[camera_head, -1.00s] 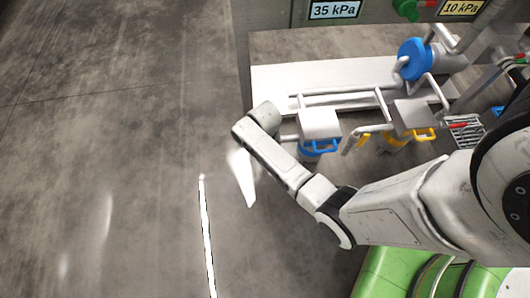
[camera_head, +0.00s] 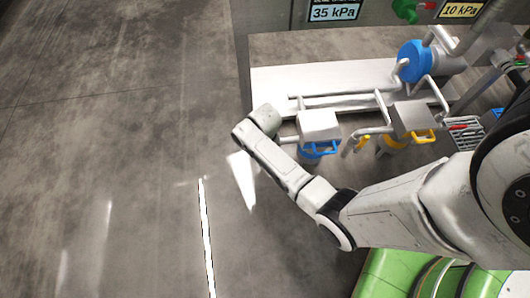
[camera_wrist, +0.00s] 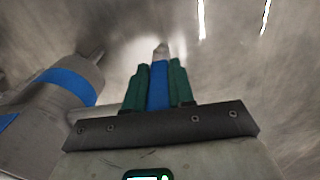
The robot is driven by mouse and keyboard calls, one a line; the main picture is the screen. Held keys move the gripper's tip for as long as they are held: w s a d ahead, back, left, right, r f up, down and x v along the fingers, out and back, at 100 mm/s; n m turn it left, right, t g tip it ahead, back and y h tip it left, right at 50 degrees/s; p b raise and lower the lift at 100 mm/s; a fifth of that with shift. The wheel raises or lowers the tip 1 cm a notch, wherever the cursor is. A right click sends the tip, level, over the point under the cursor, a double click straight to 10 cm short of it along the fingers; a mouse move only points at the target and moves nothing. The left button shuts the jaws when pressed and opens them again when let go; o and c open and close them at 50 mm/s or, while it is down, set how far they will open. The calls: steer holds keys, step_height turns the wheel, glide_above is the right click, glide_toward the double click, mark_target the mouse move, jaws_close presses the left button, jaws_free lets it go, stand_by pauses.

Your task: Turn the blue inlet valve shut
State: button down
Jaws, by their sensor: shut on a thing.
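The blue inlet valve shows in the head view as a blue handle (camera_head: 319,151) and collar below a pale box, just right of my forearm. In the wrist view my gripper (camera_wrist: 158,85) has its two green fingers shut around a blue lever (camera_wrist: 158,90). The lever's pale tip sticks out beyond the fingers. A grey cylindrical body with a blue band (camera_wrist: 70,80) stands left of the fingers, apart from them. My fingers cannot be made out in the head view. The lever's joint to the valve is hidden.
A yellow-handled valve (camera_head: 422,136) stands to the right of the blue one. A round blue fitting (camera_head: 414,62) and grey pipes lie behind. A sign (camera_head: 334,11) reads 35 kPa. The floor (camera_head: 90,130) at left is clear.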

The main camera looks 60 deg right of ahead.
steer(key=shift+s+d+f+t+y+p, duration=0.2)
steer(key=shift+s+d+t+y+p, duration=0.35)
steer(key=shift+t+p, duration=0.4)
steer(key=shift+s+d+f+t+y+p, duration=0.15)
steer(key=shift+s+d+t+y+p, duration=0.15)
steer(key=shift+s+t+y+p, duration=0.5)
steer(key=shift+w, duration=0.15)
steer(key=c, duration=1)
jaws_free()
steer(key=shift+o, duration=0.2)
steer(key=shift+r, duration=0.1)
steer(key=p+v, duration=0.6)
steer(key=v, duration=0.4)
steer(key=shift+d+r, duration=0.15)
steer(key=shift+r, duration=0.1)
